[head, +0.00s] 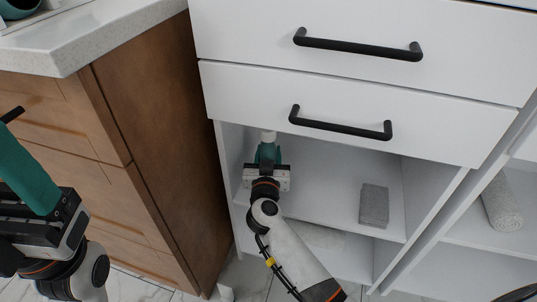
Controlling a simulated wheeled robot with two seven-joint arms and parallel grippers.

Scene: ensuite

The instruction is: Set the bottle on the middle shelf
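The bottle (268,136) shows only as a small white top at the back left of the open cabinet bay, below the lower drawer. My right gripper (267,151), with teal fingers, reaches into the bay and is closed around it; the fingers and wrist hide its lower part. The middle shelf (330,199) is the white board under the gripper. I cannot tell whether the bottle's base touches it. My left gripper (22,160) is at the left edge in front of the wooden cabinet; one teal finger shows and its opening is not clear.
A grey block (374,205) stands on the right part of the middle shelf. White drawers with black handles (340,124) overhang the bay. A wooden cabinet (150,170) borders it on the left. A rolled towel (502,202) lies in the right-hand bay. The shelf's centre is clear.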

